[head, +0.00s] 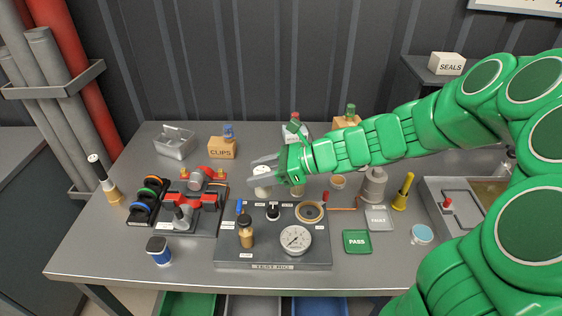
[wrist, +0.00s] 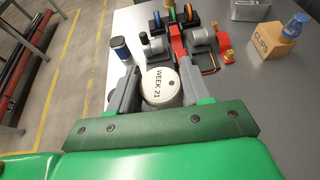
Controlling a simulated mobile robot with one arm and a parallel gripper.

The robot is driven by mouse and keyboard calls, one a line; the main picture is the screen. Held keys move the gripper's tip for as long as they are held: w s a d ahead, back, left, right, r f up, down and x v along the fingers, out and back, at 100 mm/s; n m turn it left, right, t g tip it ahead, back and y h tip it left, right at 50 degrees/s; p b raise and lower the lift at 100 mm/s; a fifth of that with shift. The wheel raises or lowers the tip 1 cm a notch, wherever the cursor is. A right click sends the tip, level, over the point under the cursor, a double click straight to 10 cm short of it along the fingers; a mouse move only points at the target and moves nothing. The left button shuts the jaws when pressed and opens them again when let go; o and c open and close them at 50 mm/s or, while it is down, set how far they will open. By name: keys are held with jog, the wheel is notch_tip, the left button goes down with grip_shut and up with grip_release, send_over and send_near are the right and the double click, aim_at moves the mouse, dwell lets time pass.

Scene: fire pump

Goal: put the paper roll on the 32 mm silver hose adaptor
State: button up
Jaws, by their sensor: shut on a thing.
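A white paper roll (wrist: 160,86) marked "WEEK 21" sits between the two grey fingers of my gripper (wrist: 158,72) in the wrist view. My gripper is shut on the roll, which looks upright. I cannot tell whether its underside touches the table. A silver-grey stepped fitting (head: 375,186), which looks like a hose adaptor, stands upright right of my gripper. Its size marking cannot be read.
The test rig (head: 272,266) with a gauge is in front of my gripper. A red and grey fixture (head: 190,203) is to its left. A CLIPS box (head: 222,148) stands behind. Green PASS (head: 357,242) and grey TEXT-like (head: 380,218) pads lie near the fitting, with a yellow tool (head: 403,192) beside it.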

jog(key=w+d+r+m+t+h, duration=0.2)
jog(key=w+d+r+m+t, duration=0.15)
jog(key=d, duration=0.65)
jog(key=w+d+r+m+t+h, duration=0.2)
jog(key=w+d+m+t, duration=0.2)
jog(key=d, duration=0.5)
jog(key=w+d+r+m+t+h, duration=0.2)
jog(key=w+d+r+m+t, duration=0.15)
jog(key=d, duration=0.65)
jog(key=shift+w+d+f, duration=0.3)
jog(key=shift+w+f, duration=1.45)
jog(key=shift+w, duration=0.6)
jog(key=shift+w+d+f, duration=0.25)
jog(key=shift+w+f, duration=1.5)
jog(key=shift+w, duration=0.55)
jog(key=shift+w+d+f, duration=0.3)
jog(key=shift+w+f, duration=1.45)
jog(key=shift+w, duration=0.6)
jog(key=shift+f, duration=1.4)
jog(key=o, duration=1.1)
jog(key=shift+f, duration=0.1)
jog(key=shift+c, duration=0.2)
